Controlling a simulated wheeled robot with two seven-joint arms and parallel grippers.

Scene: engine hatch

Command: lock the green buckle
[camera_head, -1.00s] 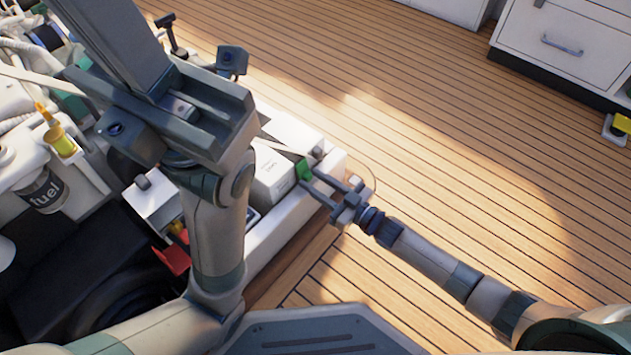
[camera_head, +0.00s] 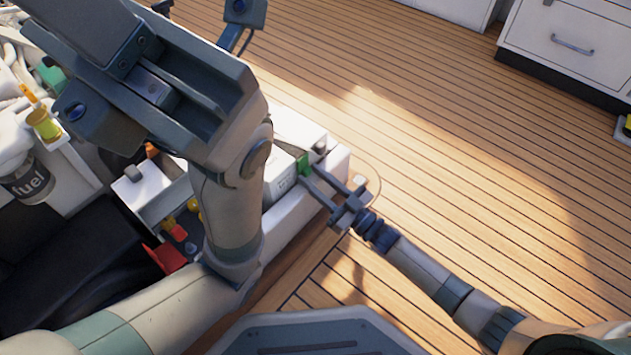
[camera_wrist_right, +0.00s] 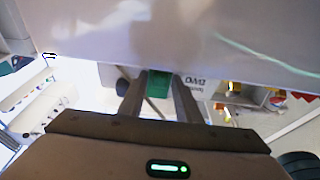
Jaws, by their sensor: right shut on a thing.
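The green buckle (camera_head: 304,164) is at the right end of the white engine box, beside a light grey block with small print. My right gripper (camera_head: 311,176) reaches it from the lower right, its two fingers shut on the buckle. In the right wrist view, the green buckle (camera_wrist_right: 158,84) sits between the two dark fingertips (camera_wrist_right: 159,82). The fingers cover its sides, and whether it is latched cannot be told. My left arm rises large in front of the engine box in the head view. Its gripper jaws cannot be made out clearly.
A fuel bottle (camera_head: 30,178), a yellow-capped part (camera_head: 43,124) and a red part (camera_head: 168,256) are in the engine bay at left. A pale panel (camera_wrist_right: 170,35) fills the top of the wrist view. Wooden floor (camera_head: 450,170) is clear at right, before white drawers (camera_head: 570,45).

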